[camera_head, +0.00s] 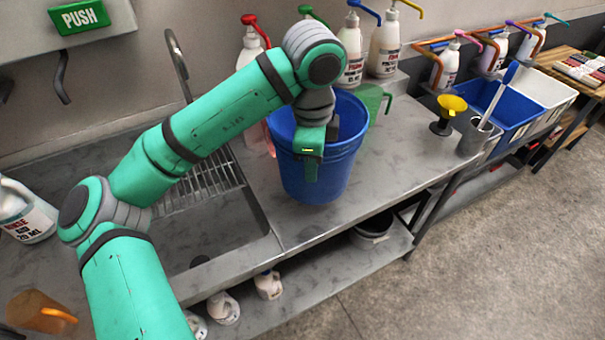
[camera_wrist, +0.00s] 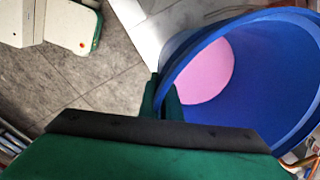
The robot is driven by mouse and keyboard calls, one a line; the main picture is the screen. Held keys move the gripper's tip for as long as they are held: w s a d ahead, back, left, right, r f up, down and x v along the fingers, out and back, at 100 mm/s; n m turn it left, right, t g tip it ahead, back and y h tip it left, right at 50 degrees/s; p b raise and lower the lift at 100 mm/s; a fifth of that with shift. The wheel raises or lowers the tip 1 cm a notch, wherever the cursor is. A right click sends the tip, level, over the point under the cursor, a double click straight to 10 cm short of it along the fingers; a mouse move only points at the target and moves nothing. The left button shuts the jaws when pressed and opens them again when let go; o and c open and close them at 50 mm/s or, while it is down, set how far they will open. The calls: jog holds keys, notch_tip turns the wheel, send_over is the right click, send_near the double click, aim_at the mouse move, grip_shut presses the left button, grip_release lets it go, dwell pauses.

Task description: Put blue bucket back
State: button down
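The blue bucket (camera_head: 338,172) is upright at the steel counter (camera_head: 390,165), just right of the sink; I cannot tell whether its base touches the counter. My gripper (camera_head: 311,165) is at the bucket's near rim, with one green finger down the outside wall. In the wrist view my gripper's fingers (camera_wrist: 162,100) lie on both sides of the bucket's rim, close together, pinching it. The wrist view also shows the inside of the blue bucket (camera_wrist: 250,75), with a pink patch at its bottom.
A green jug (camera_head: 374,100) stands right behind the bucket. Pump bottles (camera_head: 385,45) line the wall. The sink (camera_head: 215,225) is left. Counter between bucket and funnel is clear.

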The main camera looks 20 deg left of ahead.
jog(key=w+f, duration=0.5)
jog(key=shift+w+d+f, duration=0.1)
jog(key=shift+w+f, duration=0.15)
jog(key=shift+f, duration=0.05)
jog(key=f, duration=0.3)
jog(key=shift+w+f, duration=0.2)
jog(key=shift+w, duration=0.15)
jog(key=shift+s, duration=0.15)
jog(key=shift+f, duration=0.15)
jog(key=c, duration=2.2)
grip_release()
jog(key=shift+d+f, duration=0.1)
jog(key=shift+o, duration=1)
jog(key=shift+s, duration=0.1)
notch_tip(320, 180, up, 12)
jog(key=s, duration=0.1)
